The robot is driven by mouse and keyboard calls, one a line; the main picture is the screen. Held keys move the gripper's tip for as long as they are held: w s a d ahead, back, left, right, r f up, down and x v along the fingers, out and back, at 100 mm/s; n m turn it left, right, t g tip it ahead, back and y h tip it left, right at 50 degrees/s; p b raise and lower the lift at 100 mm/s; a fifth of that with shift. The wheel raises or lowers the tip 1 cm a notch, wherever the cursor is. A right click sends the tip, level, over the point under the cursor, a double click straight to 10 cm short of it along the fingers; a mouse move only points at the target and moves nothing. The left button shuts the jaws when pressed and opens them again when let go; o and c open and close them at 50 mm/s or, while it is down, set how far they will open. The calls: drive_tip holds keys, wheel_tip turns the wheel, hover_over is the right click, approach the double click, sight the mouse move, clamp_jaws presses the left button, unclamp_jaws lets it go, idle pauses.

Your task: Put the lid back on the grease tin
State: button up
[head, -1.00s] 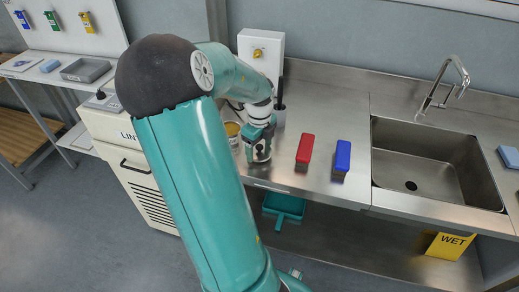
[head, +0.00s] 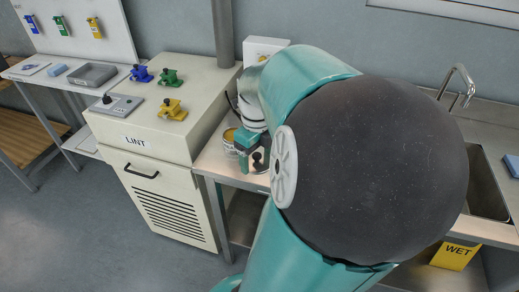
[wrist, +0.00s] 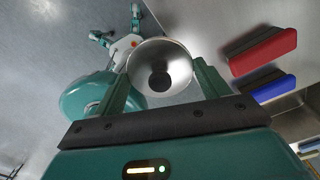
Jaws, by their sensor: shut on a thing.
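The grease tin (head: 230,151) stands on the bench's left end, open, with yellow-orange grease showing at its top in the head view. My gripper (head: 258,166) is just right of it, low over the bench and partly hidden by my arm. In the wrist view, my gripper (wrist: 162,80) is shut on a round silver metal thing with a dark round centre, which appears to be the lid (wrist: 178,62). The lid cannot be made out clearly in the head view.
A red block-like item (wrist: 263,52) and a blue one (wrist: 273,87) lie on the bench, seen in the wrist view. The LINT cabinet (head: 150,125) stands left of the bench, with green, blue and yellow items on top. A sink (head: 487,190) is at the right.

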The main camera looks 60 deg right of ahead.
sight(255, 167)
drive_tip(key=shift+s+a+r, duration=0.2)
drive_tip(key=shift+a+r, duration=0.2)
drive_tip(key=shift+a, duration=0.3)
drive_tip(key=shift+s+a+r, duration=0.2)
drive_tip(key=shift+a+r, duration=0.15)
drive_tip(key=shift+a, duration=0.3)
drive_tip(key=shift+w+d+r, duration=0.15)
drive_tip(key=shift+d+r, duration=0.05)
drive_tip(key=shift+r, duration=0.05)
drive_tip(key=w+d+f+n, duration=0.2)
drive_tip(key=w+d+n, duration=0.4)
drive_tip(key=w+d, duration=1)
drive_tip(key=shift+w+a+f, duration=0.1)
drive_tip(key=shift+f, duration=1.4)
drive_tip(key=shift+w+a+f, duration=0.1)
drive_tip(key=shift+f, duration=1.4)
drive_tip(key=shift+d+f, duration=0.1)
drive_tip(key=shift+f, duration=0.1)
drive_tip(key=shift+s, duration=0.1)
drive_tip(key=o, duration=1)
drive_tip(key=shift+o, duration=0.2)
